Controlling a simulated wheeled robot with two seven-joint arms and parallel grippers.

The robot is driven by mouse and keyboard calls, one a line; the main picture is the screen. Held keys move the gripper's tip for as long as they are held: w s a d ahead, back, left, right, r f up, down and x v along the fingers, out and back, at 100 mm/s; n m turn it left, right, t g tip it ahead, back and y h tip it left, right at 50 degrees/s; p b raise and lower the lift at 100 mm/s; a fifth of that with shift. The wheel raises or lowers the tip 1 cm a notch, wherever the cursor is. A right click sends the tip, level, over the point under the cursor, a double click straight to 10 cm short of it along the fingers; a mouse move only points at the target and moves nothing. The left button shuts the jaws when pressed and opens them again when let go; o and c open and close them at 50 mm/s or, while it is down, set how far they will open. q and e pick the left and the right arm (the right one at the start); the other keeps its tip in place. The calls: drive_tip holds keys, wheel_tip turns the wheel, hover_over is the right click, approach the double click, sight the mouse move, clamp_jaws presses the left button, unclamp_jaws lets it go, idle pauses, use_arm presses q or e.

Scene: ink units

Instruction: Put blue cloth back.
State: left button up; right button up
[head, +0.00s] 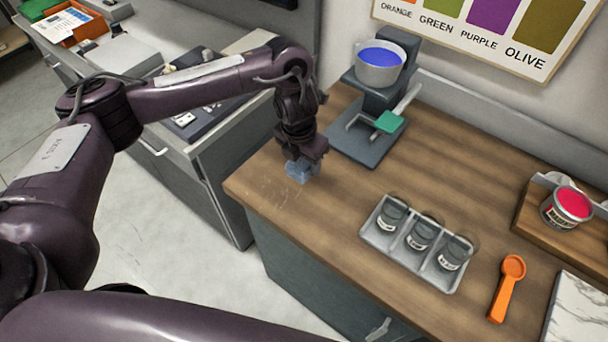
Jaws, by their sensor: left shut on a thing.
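The blue cloth (298,171) is a small grey-blue folded piece at the left end of the wooden counter. My left gripper (301,160) points down from above and is shut on the cloth. The cloth is at or just above the counter top; I cannot tell whether it touches. The gripper's fingers partly hide it. My right gripper is not in view.
A dark stand (367,142) holding a pot of blue ink (380,62) is just behind the gripper. A grey tray (376,238) with jars, an orange scoop (507,288) and a red ink tub (566,207) lie to the right. The wooden counter (325,225) is clear in front.

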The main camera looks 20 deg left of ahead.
use_arm(q)
wheel_tip(320, 180, down, 5)
drive_tip(key=shift+f+b, duration=0.1)
drive_tip(key=shift+b, duration=0.6)
drive_tip(key=shift+f, duration=0.25)
drive_tip(key=shift+f, duration=0.1)
drive_tip(key=o, duration=0.9)
drive_tip(key=shift+o, duration=0.2)
